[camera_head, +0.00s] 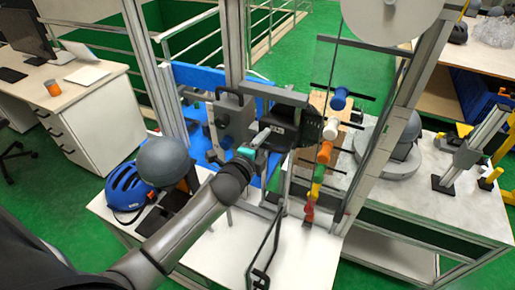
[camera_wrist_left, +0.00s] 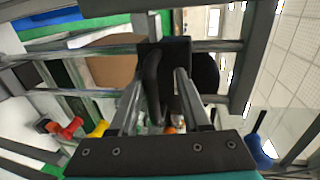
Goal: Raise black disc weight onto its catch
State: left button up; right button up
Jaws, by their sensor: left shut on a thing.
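My left gripper (camera_head: 264,135) comes in from the left and is shut on a black curved handle (camera_wrist_left: 152,82) in front of that block. The fingers partly hide the handle. I cannot make out the catch. My right gripper is not in view.
Coloured pieces, blue (camera_head: 339,98), white (camera_head: 331,128) and orange (camera_head: 325,151) among them, line the tower's right side. A grey ball (camera_head: 162,163) and a blue helmet (camera_head: 126,187) sit at the left. Metal posts (camera_head: 234,45) stand close around my arm.

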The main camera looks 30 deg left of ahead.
pick_arm(q)
jog(key=v, duration=1.5)
jog(key=shift+b, duration=0.45)
